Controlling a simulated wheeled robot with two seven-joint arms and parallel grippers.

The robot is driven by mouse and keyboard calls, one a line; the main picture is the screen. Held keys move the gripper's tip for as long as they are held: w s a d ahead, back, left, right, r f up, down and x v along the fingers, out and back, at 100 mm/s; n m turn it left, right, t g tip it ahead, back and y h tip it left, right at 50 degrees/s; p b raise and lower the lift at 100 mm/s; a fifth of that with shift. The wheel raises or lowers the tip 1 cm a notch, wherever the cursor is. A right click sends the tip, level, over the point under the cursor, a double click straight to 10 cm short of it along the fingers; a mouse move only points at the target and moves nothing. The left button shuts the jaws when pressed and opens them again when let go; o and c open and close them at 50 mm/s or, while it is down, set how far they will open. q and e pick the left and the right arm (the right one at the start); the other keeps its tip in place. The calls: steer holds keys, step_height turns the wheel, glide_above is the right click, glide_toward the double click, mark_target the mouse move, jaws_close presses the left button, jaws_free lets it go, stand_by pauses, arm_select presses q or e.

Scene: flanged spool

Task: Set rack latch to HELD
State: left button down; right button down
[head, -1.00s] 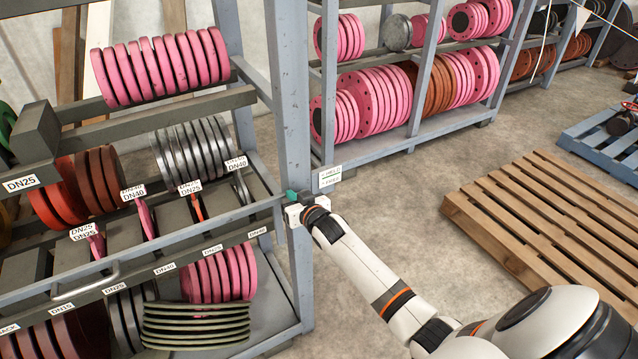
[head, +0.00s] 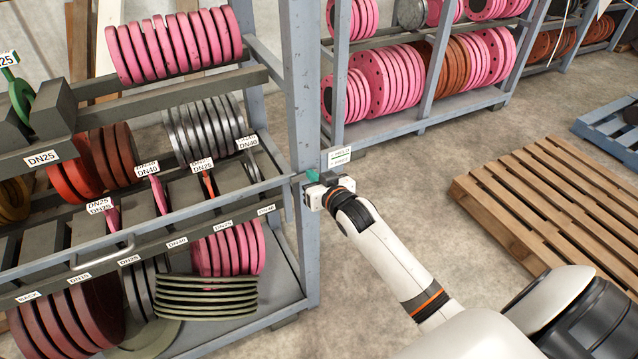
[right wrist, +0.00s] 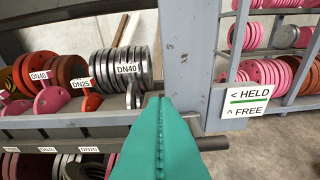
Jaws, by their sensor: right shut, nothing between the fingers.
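The white HELD/FREE sign (head: 340,157) is fixed beside the rack's front post. In the right wrist view the sign (right wrist: 247,101) reads HELD with a left arrow and FREE with an up arrow. A dark round bar (right wrist: 213,143), which looks like the latch handle, lies level below the sign; its left part is hidden behind my fingers. My right gripper (head: 313,176) is at the post, just below and left of the sign. Its teal fingers (right wrist: 159,103) are shut and empty, in front of the bar; I cannot tell whether they touch it. My left gripper is out of view.
The grey rack post (head: 300,90) stands right behind my gripper. The rack to the left holds pink, red and grey flanges, with a pull handle (head: 102,254) on its front rail. A second rack (head: 385,130) stands behind. A wooden pallet (head: 545,205) lies on the floor at right.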

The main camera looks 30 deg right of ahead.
steer(key=v, duration=0.3)
steer(key=shift+r, duration=0.1)
stand_by(0.4)
steer(key=s+a+f+g+b, duration=0.15)
steer(key=s+f, duration=0.35)
steer(key=f, duration=0.7)
steer(key=s+f+n+g, duration=0.1)
steer(key=s+f+g, duration=0.3)
steer(key=f, duration=0.8)
steer(key=s+a+f+g+b, duration=0.15)
steer(key=s+f, duration=0.45)
steer(key=f, duration=0.6)
steer(key=s+a+f+n+g, duration=0.1)
steer(key=s+f+g, duration=0.1)
steer(key=s+f, duration=0.4)
steer(key=s+a+f+n+g+b, duration=0.1)
steer(key=s+f, duration=0.5)
steer(key=s, duration=1)
steer(key=s+a+f+n+g+b, duration=0.1)
steer(key=s+a+f+g, duration=0.2)
steer(key=s+f, duration=0.4)
steer(key=s+g, duration=0.1)
steer(key=s, duration=0.3)
steer(key=shift+s+a+y, duration=0.2)
steer(key=shift+a+y, duration=0.05)
steer(key=shift+y, duration=0.15)
steer(key=shift+f, duration=0.1)
